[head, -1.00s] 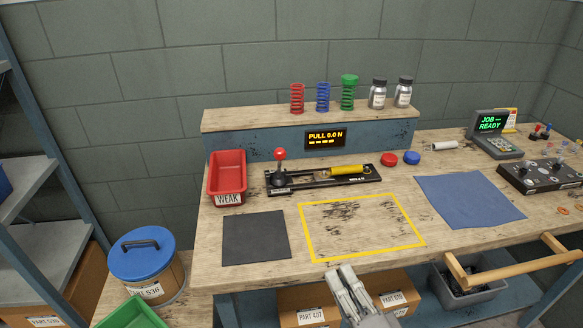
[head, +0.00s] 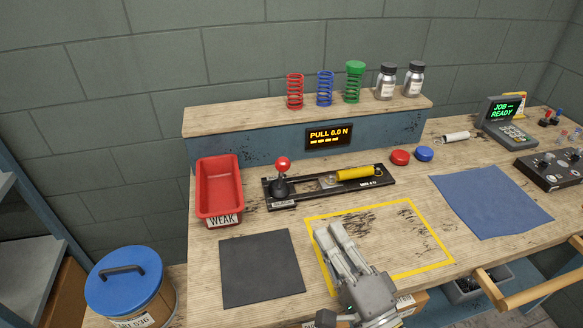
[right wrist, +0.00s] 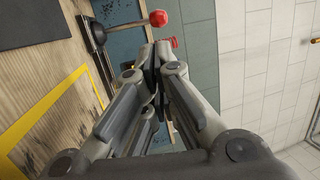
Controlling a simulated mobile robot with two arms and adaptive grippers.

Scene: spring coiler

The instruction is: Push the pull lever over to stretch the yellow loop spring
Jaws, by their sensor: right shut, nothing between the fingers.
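The pull lever (head: 281,176) has a red ball knob and stands upright at the left end of a black base plate (head: 312,195) on the bench. The yellow loop spring (head: 358,173) lies along the right part of that plate. A display behind it (head: 328,135) reads "PULL 0.0 N". My right gripper (head: 328,231) is shut and empty over the yellow-outlined area, in front of the plate and to the right of the lever. In the right wrist view the red knob (right wrist: 158,18) shows beyond the shut fingertips (right wrist: 154,47), apart from them. My left gripper is not in view.
A red bin marked "WEAK" (head: 217,190) stands left of the lever. A dark mat (head: 260,270) and a blue cloth (head: 490,202) lie on the bench. Red (head: 399,157) and blue (head: 424,153) buttons sit right of the plate. Coloured springs and jars stand on the shelf (head: 225,118) behind.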

